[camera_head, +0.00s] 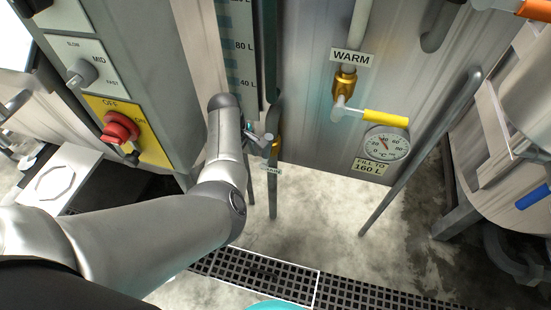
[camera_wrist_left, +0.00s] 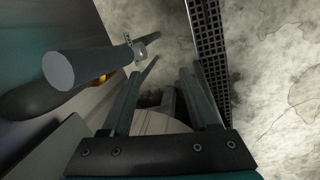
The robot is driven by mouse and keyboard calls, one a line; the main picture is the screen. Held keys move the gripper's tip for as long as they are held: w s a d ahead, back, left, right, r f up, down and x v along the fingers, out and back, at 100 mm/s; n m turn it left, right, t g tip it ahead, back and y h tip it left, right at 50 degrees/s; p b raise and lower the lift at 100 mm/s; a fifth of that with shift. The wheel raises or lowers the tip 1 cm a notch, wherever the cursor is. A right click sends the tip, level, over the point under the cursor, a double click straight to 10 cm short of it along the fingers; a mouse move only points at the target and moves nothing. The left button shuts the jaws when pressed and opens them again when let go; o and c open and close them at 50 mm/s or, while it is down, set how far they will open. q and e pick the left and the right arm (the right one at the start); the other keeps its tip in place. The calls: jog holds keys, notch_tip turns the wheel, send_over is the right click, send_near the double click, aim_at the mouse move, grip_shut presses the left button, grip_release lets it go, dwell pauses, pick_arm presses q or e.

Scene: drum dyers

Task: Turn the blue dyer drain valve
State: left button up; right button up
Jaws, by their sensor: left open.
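My left gripper (camera_head: 262,140) is low beside the tank front, partly hidden behind my own arm. It is next to a vertical pipe with a brass fitting (camera_head: 276,147) and a small label (camera_head: 273,170). In the left wrist view the two fingers (camera_wrist_left: 161,74) are apart, with nothing held between them. A grey round-ended bar (camera_wrist_left: 88,65) and a bit of brass (camera_wrist_left: 101,79) show left of the fingers there. A blue handle (camera_head: 533,197) is at the right edge of the head view, far from the gripper. I cannot tell which part is the drain valve.
A brass WARM valve (camera_head: 345,82) with a yellow handle (camera_head: 385,118) and a dial gauge (camera_head: 386,144) are on the tank front. A control box with a red knob (camera_head: 120,128) is at left. A floor drain grate (camera_head: 270,277) crosses the concrete. A leaning grey bar (camera_head: 420,150) stands right of the gauge.

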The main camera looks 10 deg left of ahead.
aim_at(269, 147)
pick_arm(q)
jog(key=w+d+r+n+h+b, duration=0.1)
jog(key=r, duration=0.1)
jog(key=w+d+r+n+h+b, duration=0.1)
jog(key=r+n, duration=0.1)
jog(key=r, duration=0.1)
jog(key=w+d+r+n+h+b, duration=0.1)
jog(key=r, duration=0.2)
jog(key=shift+n+b, duration=0.3)
jog(key=shift+n, duration=0.1)
pick_arm(e)
notch_tip(269, 147, down, 4)
jog(key=w, duration=0.2)
pick_arm(q)
jog(key=shift+b+x, duration=0.5)
jog(key=shift+x, duration=0.65)
jog(key=shift+b+x, duration=0.55)
jog(key=shift+x, duration=0.45)
jog(key=shift+b+x, duration=0.5)
jog(key=shift+x, duration=0.5)
jog(key=shift+d+f+b, duration=0.3)
jog(key=shift+f, duration=0.25)
pick_arm(e)
jog(key=w+a+r, duration=0.3)
jog(key=w, duration=0.3)
jog(key=shift+a+r, duration=0.3)
jog(key=shift+a, duration=0.05)
pick_arm(q)
jog(key=shift+c, duration=0.3)
grip_shut()
